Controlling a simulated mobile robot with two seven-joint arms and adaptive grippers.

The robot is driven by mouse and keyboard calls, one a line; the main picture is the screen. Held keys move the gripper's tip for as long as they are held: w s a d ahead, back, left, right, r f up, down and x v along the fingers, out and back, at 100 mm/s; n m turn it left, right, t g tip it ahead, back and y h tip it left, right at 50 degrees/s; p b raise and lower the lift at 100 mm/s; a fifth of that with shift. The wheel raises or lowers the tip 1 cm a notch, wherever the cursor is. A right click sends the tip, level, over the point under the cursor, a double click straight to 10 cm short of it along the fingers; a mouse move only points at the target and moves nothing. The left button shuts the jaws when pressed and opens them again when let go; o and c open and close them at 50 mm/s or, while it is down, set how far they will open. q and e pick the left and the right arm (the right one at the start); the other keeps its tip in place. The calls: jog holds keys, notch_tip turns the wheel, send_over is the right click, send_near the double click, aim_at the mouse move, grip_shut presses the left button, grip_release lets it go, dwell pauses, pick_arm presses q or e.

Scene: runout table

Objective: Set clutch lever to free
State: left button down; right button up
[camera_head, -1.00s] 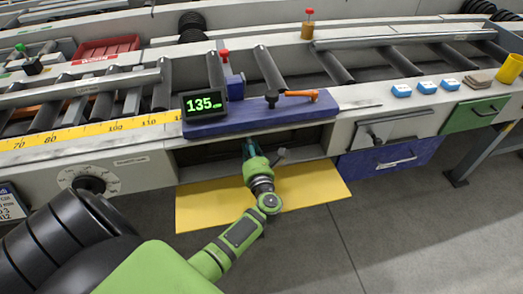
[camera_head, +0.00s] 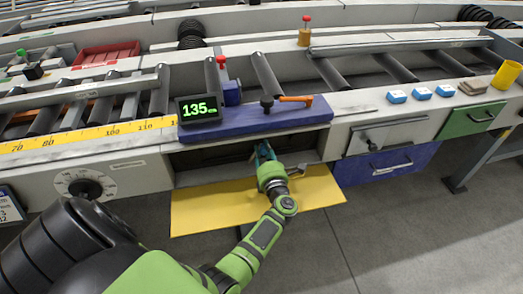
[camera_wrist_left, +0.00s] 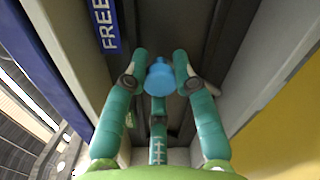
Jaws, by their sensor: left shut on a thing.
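The clutch lever's blue knob (camera_wrist_left: 160,76) shows in the left wrist view, between the fingers of my left gripper (camera_wrist_left: 160,80). The gripper is shut on it. A blue label reading "FREE" (camera_wrist_left: 104,24) is on the recess wall, up and left of the knob. In the head view my left gripper (camera_head: 263,153) reaches into the dark recess under the blue panel (camera_head: 255,121). The knob and label cannot be made out there. The rest of the lever is mostly hidden behind the knob. My right gripper is not in view.
A yellow plate (camera_head: 200,212) lies below the recess. The blue panel above carries a display (camera_head: 200,108) reading 135 and an orange-handled lever (camera_head: 295,98). A round dial (camera_head: 84,187) is to the left; a blue drawer (camera_head: 360,167) is to the right.

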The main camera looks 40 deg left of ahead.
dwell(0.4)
pick_arm(q)
jog(key=c, duration=1)
grip_release()
jog(key=shift+w, duration=0.1)
